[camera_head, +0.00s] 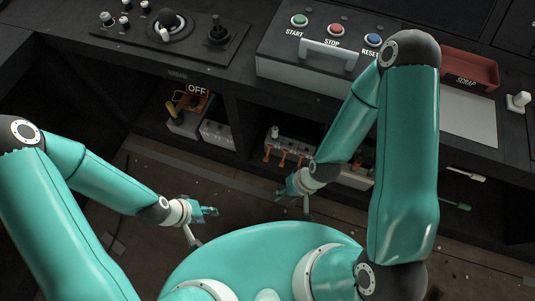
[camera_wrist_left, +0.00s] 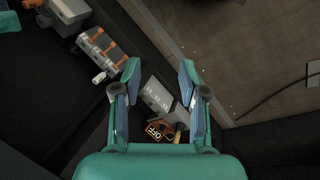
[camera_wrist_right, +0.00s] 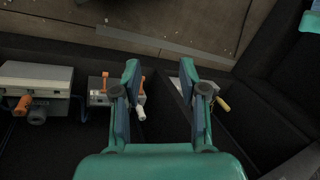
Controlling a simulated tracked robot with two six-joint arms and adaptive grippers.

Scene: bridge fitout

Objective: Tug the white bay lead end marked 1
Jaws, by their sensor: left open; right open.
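A short white lead end (camera_head: 466,174) on a thin stem sticks out below the console at the right of the head view. No number is readable on it. A green lead end (camera_head: 456,206) sticks out just below it. My left gripper (camera_head: 208,211) is open and empty, in front of the lower shelf and far left of the white end. In the left wrist view my left gripper (camera_wrist_left: 159,75) shows its fingers apart. My right gripper (camera_head: 287,189) is open and empty below the orange-lever block; it also shows open in the right wrist view (camera_wrist_right: 160,72).
The block with orange levers (camera_head: 285,153) has a white-tipped part. A grey unit with an OFF tag (camera_head: 198,91) sits left on the shelf. Above are a button box (camera_head: 310,62), a red SCRAP tray (camera_head: 469,68) and a joystick panel (camera_head: 170,30). My right forearm crosses near the leads.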

